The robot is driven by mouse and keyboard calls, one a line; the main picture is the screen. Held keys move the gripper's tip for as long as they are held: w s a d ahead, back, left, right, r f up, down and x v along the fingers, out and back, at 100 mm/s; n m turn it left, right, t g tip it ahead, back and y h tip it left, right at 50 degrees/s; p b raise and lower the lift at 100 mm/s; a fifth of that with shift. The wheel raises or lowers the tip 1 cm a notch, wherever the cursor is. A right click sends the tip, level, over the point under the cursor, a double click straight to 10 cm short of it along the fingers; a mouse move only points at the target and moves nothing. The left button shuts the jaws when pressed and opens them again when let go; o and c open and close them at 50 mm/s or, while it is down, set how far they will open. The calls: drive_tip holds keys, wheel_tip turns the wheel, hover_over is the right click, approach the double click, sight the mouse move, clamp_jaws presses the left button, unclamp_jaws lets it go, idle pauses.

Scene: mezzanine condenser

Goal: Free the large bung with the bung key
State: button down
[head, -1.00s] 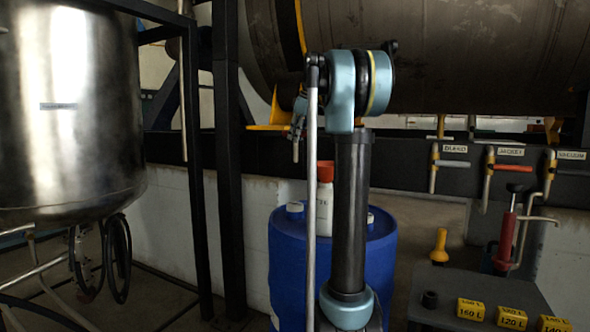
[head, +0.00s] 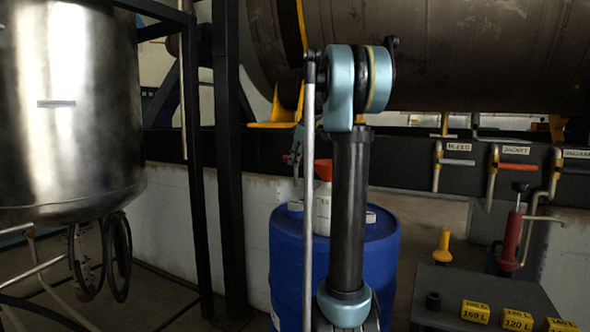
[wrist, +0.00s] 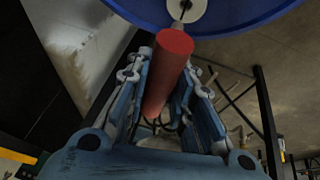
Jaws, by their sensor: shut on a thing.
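My gripper (wrist: 168,95) is shut on the red handle of the bung key (wrist: 170,70). A short metal shank runs from the handle toward a pale round bung (wrist: 187,9) on the blue drum (wrist: 235,20). The shank's tip overlaps the bung in the wrist view; I cannot tell whether it is seated in it. In the head view my gripper (head: 294,158) is mostly hidden behind my arm, above the left side of the blue drum (head: 286,260). A pale bung (head: 294,206) shows there at the drum top's left, another (head: 371,216) at its right.
A white bottle with a red cap (head: 323,170) stands at the drum, partly behind my arm. A steel vessel (head: 70,110) and dark posts (head: 228,150) are at left.

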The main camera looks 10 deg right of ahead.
sight(296, 171)
drive_tip(key=shift+f, duration=1.4)
drive_tip(key=shift+d+f, duration=0.1)
drive_tip(key=shift+s+f, duration=0.1)
drive_tip(key=shift+f, duration=2.65)
drive_tip(key=n+g+y, duration=0.1)
drive_tip(key=n, duration=0.2)
drive_tip(key=shift+d+n, duration=0.1)
drive_tip(key=shift+n, duration=0.3)
drive_tip(key=n, duration=0.2)
drive_tip(key=n+g+y, duration=0.1)
drive_tip(key=n, duration=0.1)
drive_tip(key=shift+w+g, duration=0.2)
drive_tip(key=shift+g, duration=0.1)
drive_tip(key=n+g, duration=0.1)
drive_tip(key=n, duration=0.3)
drive_tip(key=shift+g, duration=0.4)
drive_tip(key=n, duration=0.2)
drive_tip(key=n+g, duration=0.1)
drive_tip(key=n, duration=0.1)
drive_tip(key=shift+w+g, duration=0.1)
drive_tip(key=shift+g, duration=0.2)
drive_tip(key=shift+r, duration=2.55)
